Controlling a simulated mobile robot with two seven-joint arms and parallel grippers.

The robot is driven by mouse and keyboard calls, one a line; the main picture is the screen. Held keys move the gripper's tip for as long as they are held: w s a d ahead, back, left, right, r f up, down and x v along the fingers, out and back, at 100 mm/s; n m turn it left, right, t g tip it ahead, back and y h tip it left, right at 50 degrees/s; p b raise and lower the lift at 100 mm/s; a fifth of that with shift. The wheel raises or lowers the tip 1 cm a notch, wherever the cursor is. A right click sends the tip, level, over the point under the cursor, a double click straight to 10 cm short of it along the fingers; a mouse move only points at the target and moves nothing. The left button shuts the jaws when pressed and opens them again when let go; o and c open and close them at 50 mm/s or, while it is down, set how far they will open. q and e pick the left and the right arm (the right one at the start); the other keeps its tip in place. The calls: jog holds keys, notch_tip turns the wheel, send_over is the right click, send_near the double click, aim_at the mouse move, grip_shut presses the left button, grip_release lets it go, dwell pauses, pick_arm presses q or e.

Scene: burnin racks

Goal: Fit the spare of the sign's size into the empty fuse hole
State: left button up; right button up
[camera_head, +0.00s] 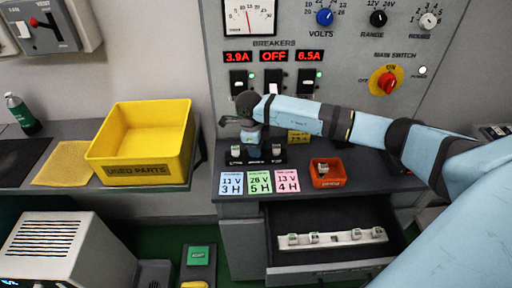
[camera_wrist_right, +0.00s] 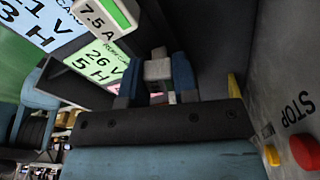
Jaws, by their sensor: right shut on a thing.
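My right gripper (camera_head: 252,136) reaches down over the middle of the black fuse block (camera_head: 257,161) on the bench. In the wrist view its blue fingers (camera_wrist_right: 156,82) are shut on a small pale fuse (camera_wrist_right: 158,68). In the head view the gripper hides this fuse and most of the middle hole, so I cannot tell whether they touch. Fuses stand in the block's left hole (camera_head: 236,152) and right hole (camera_head: 276,150). One fuse beside my fingers reads 7.5 A (camera_wrist_right: 103,16). A small yellow sign (camera_head: 298,136) stands behind, its print blurred. My left gripper is not in view.
An open drawer (camera_head: 318,273) holds a white rack (camera_head: 335,240) with several spares. An orange tray (camera_head: 328,182) holds a small part. Coloured cards (camera_head: 259,182) lie at the front edge. A yellow bin (camera_head: 148,176) stands left. The middle breaker display (camera_head: 273,56) reads OFF.

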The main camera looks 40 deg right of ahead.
jog(key=shift+f, duration=0.15)
jog(key=o, duration=1.2)
jog(key=shift+o, duration=0.2)
jog(key=shift+r+p, duration=1.5)
jog(key=shift+r, duration=1.3)
jog(key=shift+f, duration=0.1)
